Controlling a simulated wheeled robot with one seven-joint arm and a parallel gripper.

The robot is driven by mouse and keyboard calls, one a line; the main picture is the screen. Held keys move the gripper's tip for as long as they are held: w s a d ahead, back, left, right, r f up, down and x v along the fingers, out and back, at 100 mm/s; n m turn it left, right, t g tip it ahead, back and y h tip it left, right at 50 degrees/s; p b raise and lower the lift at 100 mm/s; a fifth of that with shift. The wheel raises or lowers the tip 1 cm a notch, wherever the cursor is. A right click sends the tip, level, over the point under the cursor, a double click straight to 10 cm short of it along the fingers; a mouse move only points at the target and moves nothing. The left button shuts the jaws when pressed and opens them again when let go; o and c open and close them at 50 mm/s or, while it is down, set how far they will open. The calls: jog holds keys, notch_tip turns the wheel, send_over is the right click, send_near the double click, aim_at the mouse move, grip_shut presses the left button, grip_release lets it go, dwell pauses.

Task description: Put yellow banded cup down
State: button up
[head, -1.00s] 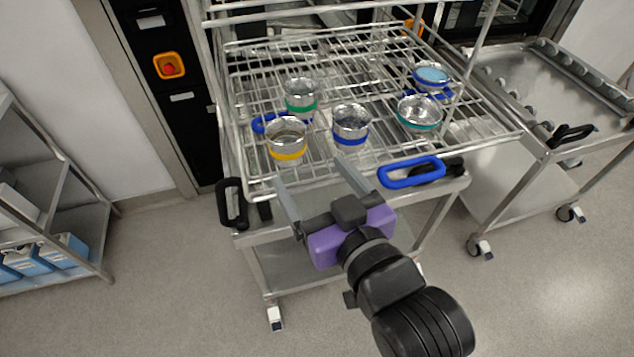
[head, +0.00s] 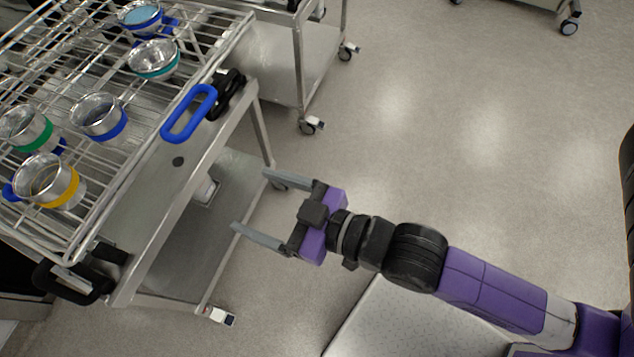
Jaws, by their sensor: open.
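The yellow banded cup (head: 49,181) is a metal cup with a yellow band. It stands upright on the wire rack (head: 75,232) at the left of the head view, near the rack's front corner. My gripper (head: 251,205) is open and empty. It is well to the right of the cup, beyond the cart's edge, with its fingers pointing left toward the cart. Nothing is between the fingers except the view of the cart and floor behind.
Near the yellow banded cup stand a green banded cup (head: 25,128), a blue banded cup (head: 99,117) and a teal banded cup (head: 154,60). Open floor (head: 480,130) lies to the right.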

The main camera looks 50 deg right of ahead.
jog(key=s+d+m+h, duration=0.1)
jog(key=s+d, duration=0.2)
jog(key=s, duration=0.5)
jog(key=s+d+m+h, duration=0.1)
jog(key=s+d+h, duration=0.1)
jog(key=s, duration=0.7)
jog(key=shift+s+d+f+m+h, duration=0.2)
jog(key=shift+d+f+m+h, duration=0.15)
jog(key=shift+d, duration=0.25)
